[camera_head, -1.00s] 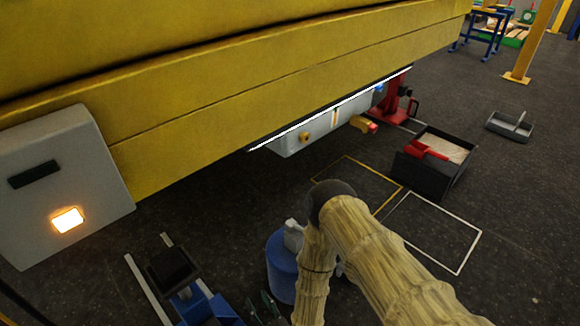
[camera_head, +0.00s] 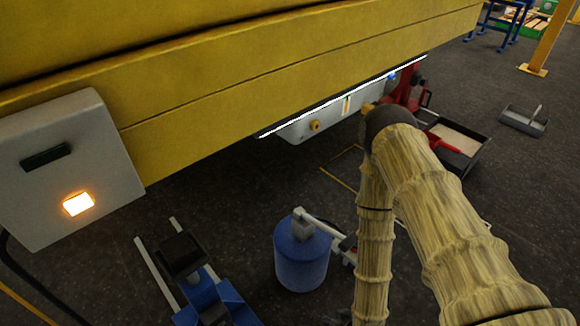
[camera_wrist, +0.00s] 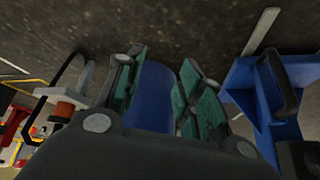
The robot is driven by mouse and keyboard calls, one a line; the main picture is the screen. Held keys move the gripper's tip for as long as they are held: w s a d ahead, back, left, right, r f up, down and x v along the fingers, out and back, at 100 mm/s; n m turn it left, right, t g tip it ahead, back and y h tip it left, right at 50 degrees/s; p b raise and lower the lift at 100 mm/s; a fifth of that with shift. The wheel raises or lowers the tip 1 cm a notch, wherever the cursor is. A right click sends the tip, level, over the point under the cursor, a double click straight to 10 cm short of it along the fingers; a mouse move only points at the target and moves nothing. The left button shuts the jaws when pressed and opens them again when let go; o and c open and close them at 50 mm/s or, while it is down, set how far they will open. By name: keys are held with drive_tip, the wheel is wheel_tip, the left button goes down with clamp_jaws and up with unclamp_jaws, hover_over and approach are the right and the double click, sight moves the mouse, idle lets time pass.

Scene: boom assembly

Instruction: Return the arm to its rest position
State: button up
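My arm (camera_head: 440,215) shows in a pale ribbed sleeve, bent at a dark elbow at the right of the head view. Its forearm drops out of the bottom edge, and the gripper is out of that view. In the wrist view my gripper (camera_wrist: 163,72) has its teal-padded fingers spread apart. A blue surface (camera_wrist: 152,90) shows between them, seemingly the blue drum (camera_head: 300,258) beyond the fingers. I see no sign of a grip on it, though the palm hides part of the view.
A yellow boom (camera_head: 240,95) hangs across the upper head view, with a grey lamp box (camera_head: 70,170) at left. A blue stand (camera_head: 215,300) with pale rails is at lower left. A black tray (camera_head: 458,148) lies beyond the elbow.

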drive_tip(key=s+d+r+m+g+h, duration=0.1)
drive_tip(key=s+d+r+m+g, duration=0.15)
drive_tip(key=s+d, duration=0.35)
drive_tip(key=s+d+r+m+g+h, duration=0.1)
drive_tip(key=s+d+r+g, duration=0.25)
drive_tip(key=s, duration=0.45)
wheel_tip(320, 180, up, 34)
drive_tip(key=p, duration=3.3)
drive_tip(key=shift+w+a+f+h+p, duration=0.25)
drive_tip(key=shift+w+h+p, duration=0.05)
drive_tip(key=shift+w, duration=0.05)
